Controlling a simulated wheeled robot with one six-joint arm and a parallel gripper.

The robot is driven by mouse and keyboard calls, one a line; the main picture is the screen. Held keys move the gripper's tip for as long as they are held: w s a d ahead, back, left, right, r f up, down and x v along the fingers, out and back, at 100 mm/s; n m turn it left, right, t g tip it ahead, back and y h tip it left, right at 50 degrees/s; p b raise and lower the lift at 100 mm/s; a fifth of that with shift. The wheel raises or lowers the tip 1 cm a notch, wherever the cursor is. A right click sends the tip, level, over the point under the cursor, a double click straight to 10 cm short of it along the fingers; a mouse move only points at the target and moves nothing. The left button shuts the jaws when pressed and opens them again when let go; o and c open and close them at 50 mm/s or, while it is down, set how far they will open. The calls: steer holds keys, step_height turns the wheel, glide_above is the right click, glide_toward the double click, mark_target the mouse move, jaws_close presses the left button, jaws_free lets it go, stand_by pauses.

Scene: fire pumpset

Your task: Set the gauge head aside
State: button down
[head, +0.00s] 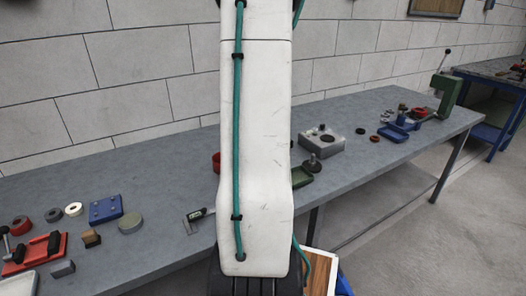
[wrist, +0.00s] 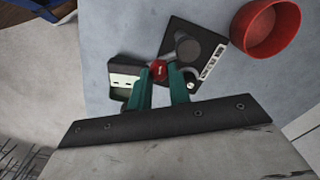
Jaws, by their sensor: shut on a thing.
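In the wrist view, my gripper (wrist: 165,72) has its two teal fingers closed on a small red part (wrist: 159,69). The fingers hide much of it, and I cannot tell if it is the gauge head or a piece of it. A dark block with a pale face (wrist: 125,82) is beside the left finger. I cannot tell whether the red part touches the plate. In the head view my arm hides the gripper.
A red bowl (wrist: 265,28) stands right of the plate.

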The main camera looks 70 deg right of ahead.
steer(key=c, duration=1.3)
jaws_free()
steer(key=shift+r, duration=0.1)
step_height(320, 180, up, 8)
steer(key=shift+f, duration=0.15)
steer(key=shift+s+a+f+n, duration=0.15)
steer(key=shift+a+n, duration=0.15)
steer(key=shift+a, duration=0.1)
steer(key=w+a+r+n, duration=0.2)
steer(key=a+n, duration=0.1)
steer(key=a, duration=0.5)
steer(key=w+a+r+n, duration=0.1)
steer(key=w+a+n, duration=0.2)
steer(key=a, duration=0.5)
steer(key=w+a+r+n, duration=0.2)
steer(key=a+n, duration=0.1)
steer(key=a, duration=0.5)
steer(key=s+a+r+n, duration=0.1)
steer(key=a+n, duration=0.4)
steer(key=a, duration=0.6)
steer(key=s+a+r+n+t, duration=0.1)
steer(key=a+n, duration=0.4)
steer(key=a, duration=0.6)
steer(key=shift+s+r, duration=0.5)
steer(key=shift+s, duration=0.25)
